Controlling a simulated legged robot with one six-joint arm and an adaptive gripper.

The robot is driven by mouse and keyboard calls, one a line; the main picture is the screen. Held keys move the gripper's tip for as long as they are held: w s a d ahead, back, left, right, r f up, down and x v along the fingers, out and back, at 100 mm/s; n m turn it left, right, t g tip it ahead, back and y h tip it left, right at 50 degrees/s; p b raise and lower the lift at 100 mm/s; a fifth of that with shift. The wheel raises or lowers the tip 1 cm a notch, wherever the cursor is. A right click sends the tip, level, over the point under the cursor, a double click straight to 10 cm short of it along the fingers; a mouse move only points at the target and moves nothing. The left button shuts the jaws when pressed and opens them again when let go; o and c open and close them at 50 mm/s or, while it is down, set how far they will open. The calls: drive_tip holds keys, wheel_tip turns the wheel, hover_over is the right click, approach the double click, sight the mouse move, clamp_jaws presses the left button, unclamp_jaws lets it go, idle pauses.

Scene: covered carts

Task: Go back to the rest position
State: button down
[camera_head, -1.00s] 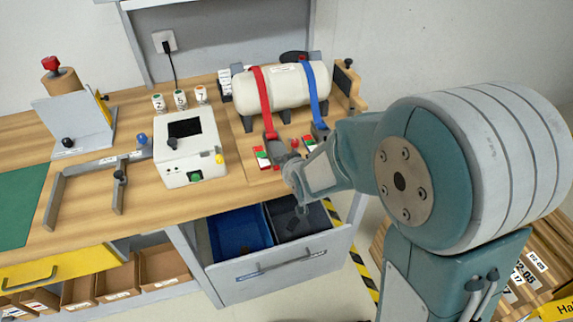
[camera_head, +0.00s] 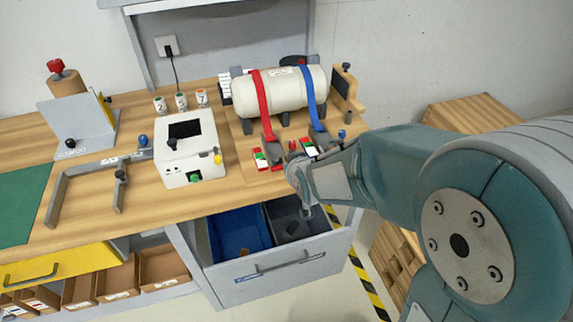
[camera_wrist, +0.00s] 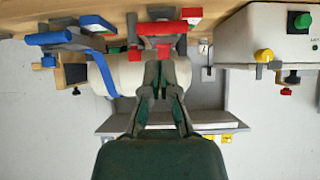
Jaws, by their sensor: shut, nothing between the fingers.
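My gripper (camera_wrist: 162,75) is shut and empty in the wrist view, its fingers together in front of the white tank. My arm reaches in from the right. The white tank (camera_head: 287,88) lies on the bench behind the gripper with a red strap (camera_head: 262,92) and a blue strap (camera_head: 309,92) over it. It also shows in the wrist view (camera_wrist: 120,80), which looks upside down.
The open drawer (camera_head: 284,281) holds a blue bin (camera_head: 240,228) and a dark grey bin (camera_head: 297,222). A white box (camera_head: 205,155) with a green button stands left of the tank. Red-and-green labelled parts sit before the tank. A wooden crate (camera_head: 455,112) stands at right.

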drive_tip(key=s+d+r+m+g+h, duration=0.1)
drive_tip(key=s+d+r, duration=0.2)
drive_tip(key=s, duration=0.4)
drive_tip(key=s+d+r+m+g+h, duration=0.1)
drive_tip(key=s+d+r, duration=0.3)
drive_tip(key=s, duration=0.4)
drive_tip(key=s+d+r+m+g+h, duration=0.1)
drive_tip(key=s+d+r, duration=0.3)
drive_tip(key=s, duration=0.4)
drive_tip(key=shift+s+d+g, duration=0.25)
drive_tip(key=shift+d+g, duration=0.25)
drive_tip(key=shift+g, duration=0.3)
